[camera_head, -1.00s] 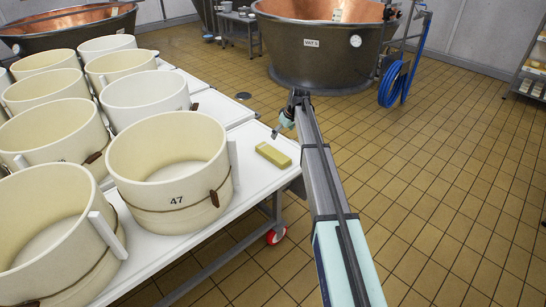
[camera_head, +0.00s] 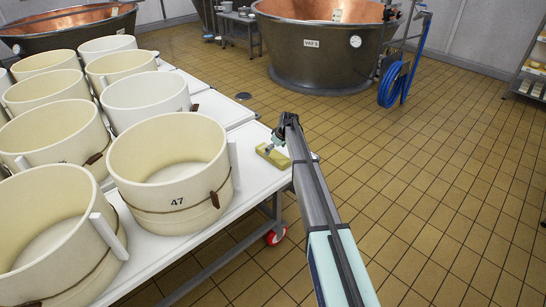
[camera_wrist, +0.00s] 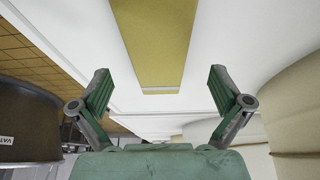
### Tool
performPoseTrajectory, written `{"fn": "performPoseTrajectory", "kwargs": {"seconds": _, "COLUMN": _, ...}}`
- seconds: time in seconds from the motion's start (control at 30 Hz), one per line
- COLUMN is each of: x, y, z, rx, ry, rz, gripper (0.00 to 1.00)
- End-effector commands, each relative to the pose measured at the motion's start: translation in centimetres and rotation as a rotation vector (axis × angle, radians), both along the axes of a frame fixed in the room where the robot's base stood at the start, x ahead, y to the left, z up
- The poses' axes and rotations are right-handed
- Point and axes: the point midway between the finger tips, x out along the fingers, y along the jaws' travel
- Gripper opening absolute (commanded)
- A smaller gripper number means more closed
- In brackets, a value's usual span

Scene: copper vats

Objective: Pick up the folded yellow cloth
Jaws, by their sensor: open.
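The folded yellow cloth (camera_head: 274,157) lies flat on the white table near its right edge, beside the mould marked 47. In the wrist view the cloth (camera_wrist: 152,42) fills the top middle, lined up between the fingers but beyond their tips. My gripper (camera_head: 270,150) is above the cloth in the head view and hides part of it. In the wrist view my gripper (camera_wrist: 160,88) is open, with a green-padded finger on each side and nothing between them.
A copper vat (camera_head: 322,60) stands behind with a blue hose (camera_head: 390,84).

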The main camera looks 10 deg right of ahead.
Motion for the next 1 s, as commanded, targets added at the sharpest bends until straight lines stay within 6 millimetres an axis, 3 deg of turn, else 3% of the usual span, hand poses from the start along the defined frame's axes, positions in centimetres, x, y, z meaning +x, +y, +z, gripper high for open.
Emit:
{"fn": "performPoseTrajectory", "kwargs": {"seconds": 0.23, "x": 1.3, "y": 0.6, "z": -3.1, "rx": 0.000, "ry": 0.001, "rz": 0.000, "gripper": 1.00}}
{"fn": "performPoseTrajectory", "kwargs": {"seconds": 0.53, "x": 1.4, "y": 0.7, "z": -3.7, "rx": 0.000, "ry": 0.000, "rz": 0.000, "gripper": 1.00}}
{"fn": "performPoseTrajectory", "kwargs": {"seconds": 0.73, "x": 1.4, "y": 0.7, "z": -3.7, "rx": 0.000, "ry": 0.000, "rz": 0.000, "gripper": 0.29}}
{"fn": "performPoseTrajectory", "kwargs": {"seconds": 1.0, "x": 1.4, "y": 0.7, "z": -3.7, "rx": 0.000, "ry": 0.000, "rz": 0.000, "gripper": 0.28}}
